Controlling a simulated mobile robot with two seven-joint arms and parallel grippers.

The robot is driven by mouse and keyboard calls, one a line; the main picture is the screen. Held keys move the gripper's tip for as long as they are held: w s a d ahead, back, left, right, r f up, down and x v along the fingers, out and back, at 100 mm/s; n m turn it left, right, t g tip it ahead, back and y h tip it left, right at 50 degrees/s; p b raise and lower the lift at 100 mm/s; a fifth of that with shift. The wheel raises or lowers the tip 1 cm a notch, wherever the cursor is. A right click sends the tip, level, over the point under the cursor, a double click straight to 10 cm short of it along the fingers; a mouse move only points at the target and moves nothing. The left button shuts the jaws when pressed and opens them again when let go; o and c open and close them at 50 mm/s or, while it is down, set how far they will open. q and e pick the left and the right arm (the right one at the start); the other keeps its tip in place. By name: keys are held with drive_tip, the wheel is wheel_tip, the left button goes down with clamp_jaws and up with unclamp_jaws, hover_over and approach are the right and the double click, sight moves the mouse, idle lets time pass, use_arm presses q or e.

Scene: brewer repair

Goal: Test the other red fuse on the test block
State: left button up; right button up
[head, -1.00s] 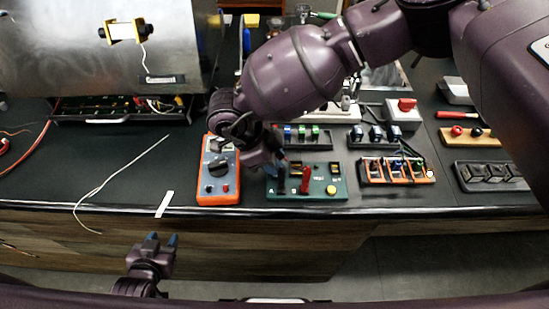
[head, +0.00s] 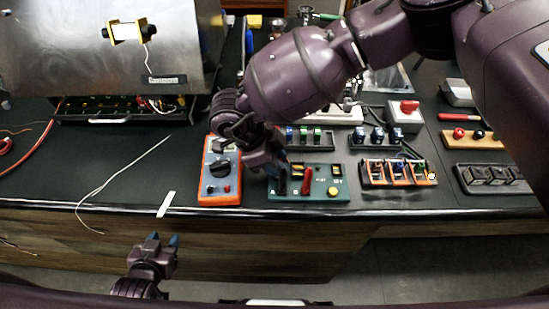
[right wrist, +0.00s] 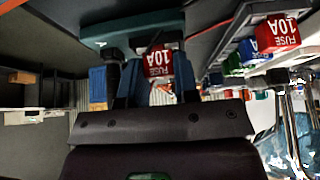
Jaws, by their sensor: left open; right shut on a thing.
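My right gripper (right wrist: 160,90) is shut on a red fuse (right wrist: 158,64) marked "FUSE 10A", held between its blue fingertips. In the head view my right gripper (head: 272,166) is at the left end of the green test block (head: 322,196), and the held fuse is hidden there. The block carries a black post, a red post (head: 307,181) and a yellow button (head: 333,191). I cannot tell whether the fuse touches the block. Another red fuse (right wrist: 278,34) shows at the right of the wrist view. My left gripper (head: 160,241) is open and empty, in front of the counter.
An orange multimeter (head: 219,187) stands just left of the test block. A rack (head: 318,147) with blue and green fuses is behind it. An orange-and-black holder (head: 397,181) is to its right. The counter between the thin wire (head: 115,178) and multimeter is mostly clear.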

idle(0.6)
drive_tip(key=o, duration=1)
drive_tip(key=shift+c, duration=0.2)
drive_tip(key=b+v, duration=0.1)
drive_tip(key=v, duration=0.9)
drive_tip(key=shift+a+r, duration=0.2)
drive_tip(key=shift+r, duration=0.15)
